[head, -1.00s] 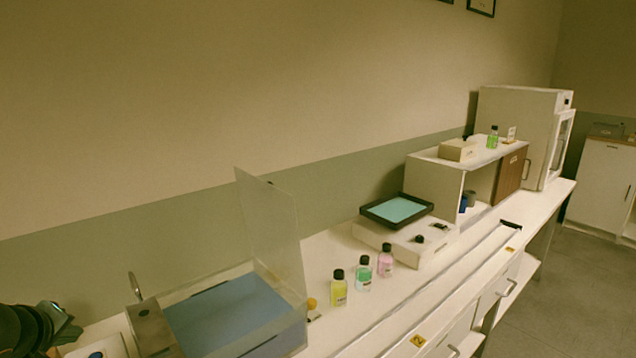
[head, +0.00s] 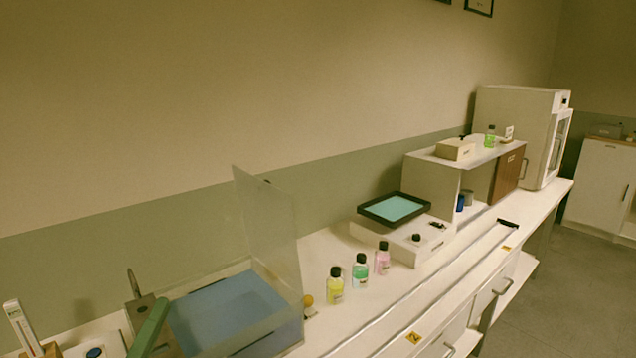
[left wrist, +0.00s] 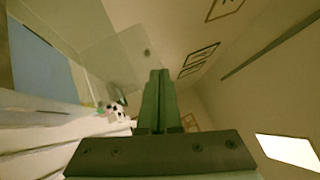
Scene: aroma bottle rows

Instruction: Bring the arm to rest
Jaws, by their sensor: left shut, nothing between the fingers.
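My left gripper (head: 150,328) shows at the lower left of the head view as a green finger shape, over the near left side of the blue-floored basin. In the left wrist view its two green fingers (left wrist: 158,100) are pressed together with nothing between them. The rest of the left arm is outside the head view. My right gripper is in neither view.
A clear upright panel (head: 268,225) stands by the blue basin (head: 235,308). Yellow (head: 335,286), green (head: 360,271) and pink (head: 382,258) bottles stand in a row on the white bench. A thermometer-like stick (head: 22,325) stands at far left.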

